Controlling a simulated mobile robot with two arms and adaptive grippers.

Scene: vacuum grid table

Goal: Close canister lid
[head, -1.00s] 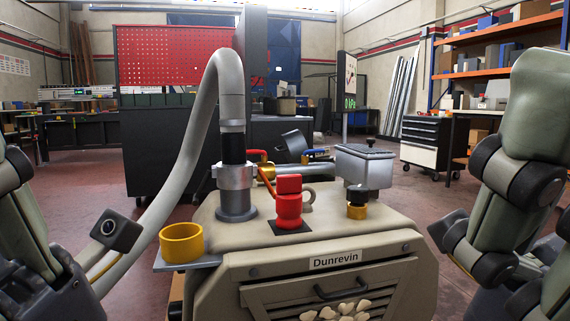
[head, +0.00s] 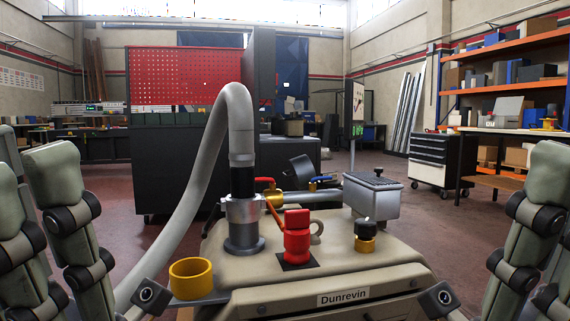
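A silver-grey box-like canister (head: 371,200) stands at the back right of the beige machine (head: 330,254). Its top is dark, with a small black knob or latch at the back edge; I cannot tell whether the top is open or covered. A dark grey tilted plate (head: 299,172), which may be a lid, stands up to the left of the canister, apart from it in the picture. Both my arms show at the sides, with their wrists low at the left and right of the machine. The fingers of both grippers are outside the picture.
A grey hose (head: 239,125) rises from a metal coupling (head: 243,222) on the machine. A red valve (head: 297,238), a black-and-yellow knob (head: 365,237) and a yellow cup (head: 191,279) stand nearer. A tool cart (head: 437,165) is farther back right.

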